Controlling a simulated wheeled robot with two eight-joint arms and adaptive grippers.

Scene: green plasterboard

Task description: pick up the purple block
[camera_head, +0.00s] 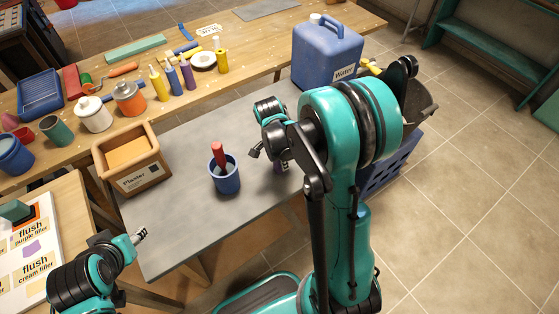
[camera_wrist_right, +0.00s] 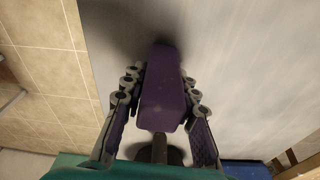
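The purple block (camera_wrist_right: 163,90) lies between the two fingers of my right gripper (camera_wrist_right: 163,78) in the right wrist view. Both fingertips press against its sides, so the gripper looks shut on it. In the head view only a small purple patch of the block (camera_head: 278,168) shows under my right gripper (camera_head: 284,163), above the grey board (camera_head: 190,235). My arm hides much of that spot. I cannot tell whether the block touches the board. My left gripper (camera_head: 140,235) is off the board's left edge, apart from any object; its fingers are too small to read.
A blue cup (camera_head: 225,180) with a red-handled tool stands left of my right gripper. A plaster box (camera_head: 133,165) is at the board's left, a blue water canister (camera_head: 325,55) at the back right. Paint bottles and pots crowd the rear bench. The board's front is clear.

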